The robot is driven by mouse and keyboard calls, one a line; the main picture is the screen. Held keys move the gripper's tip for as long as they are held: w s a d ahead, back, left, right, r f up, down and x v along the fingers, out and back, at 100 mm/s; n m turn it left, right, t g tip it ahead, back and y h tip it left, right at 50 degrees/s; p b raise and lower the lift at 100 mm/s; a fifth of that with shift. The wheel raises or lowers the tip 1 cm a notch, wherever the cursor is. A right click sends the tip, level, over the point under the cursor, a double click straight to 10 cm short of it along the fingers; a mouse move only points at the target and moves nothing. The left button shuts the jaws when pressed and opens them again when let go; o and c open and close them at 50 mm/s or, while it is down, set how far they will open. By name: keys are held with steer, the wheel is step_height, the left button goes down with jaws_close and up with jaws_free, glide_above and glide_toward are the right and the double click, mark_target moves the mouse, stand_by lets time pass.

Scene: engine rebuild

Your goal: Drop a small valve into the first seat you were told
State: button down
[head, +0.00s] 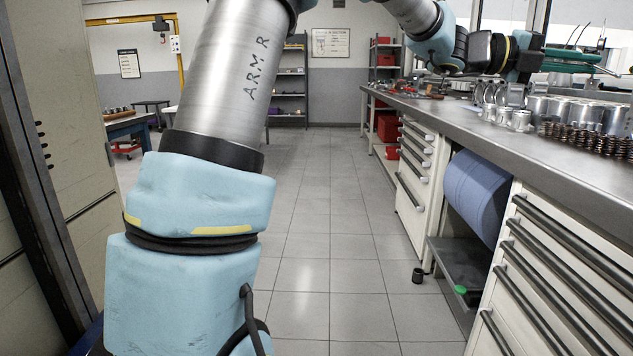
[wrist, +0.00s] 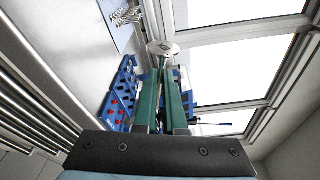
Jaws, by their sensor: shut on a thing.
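My gripper (wrist: 162,72) has two long green fingers and is shut on a small valve (wrist: 163,47). The valve's round, pale metal head shows just beyond the fingertips in the wrist view. Its stem is mostly hidden between the fingers. In the head view my gripper (head: 600,62) reaches to the right above the bench, in front of the window. The valve cannot be made out there. I cannot pick out any valve seat in either view.
The long grey workbench (head: 560,157) runs along the right, with pistons (head: 553,108) and several coil springs (head: 590,138) on it. A blue rack (wrist: 122,92) with red and dark pieces stands left of my fingers. The tiled floor (head: 330,230) is mostly clear.

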steer(key=m+t+b, duration=0.1)
steer(key=m+b, duration=0.5)
steer(key=m+t+y+b, duration=0.1)
steer(key=m+t+b, duration=0.1)
steer(key=m+b, duration=0.5)
stand_by(0.4)
steer(key=shift+r, duration=0.1)
